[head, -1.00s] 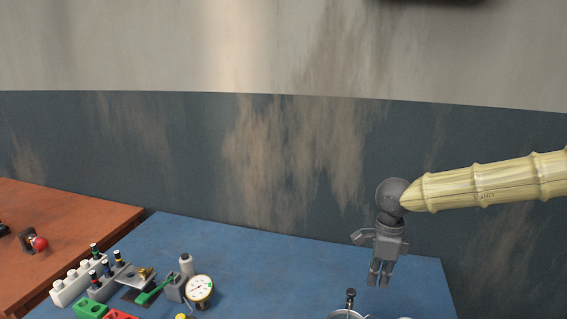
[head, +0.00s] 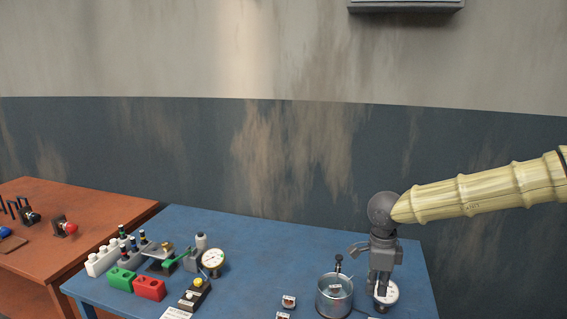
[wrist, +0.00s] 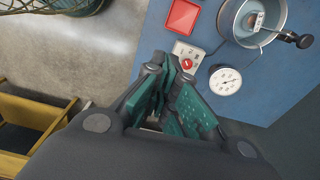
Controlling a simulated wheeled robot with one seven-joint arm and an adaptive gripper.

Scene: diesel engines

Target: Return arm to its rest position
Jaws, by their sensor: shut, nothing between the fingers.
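My gripper (head: 382,287) hangs from the end of my tan arm at the right of the head view, pointing down over the right part of the blue table (head: 245,262). Its fingers are shut and empty. In the head view it overlaps a white dial gauge (head: 391,293). In the wrist view the closed teal fingers (wrist: 172,88) show in the middle, with the gauge (wrist: 225,80) apart from them to the right.
A metal pot (head: 334,296) stands left of my gripper. A red block (head: 149,288), a green block (head: 121,279) and another gauge (head: 212,262) are at the table's left. An orange table (head: 85,240) stands further left. The wrist view shows a red tray (wrist: 183,17).

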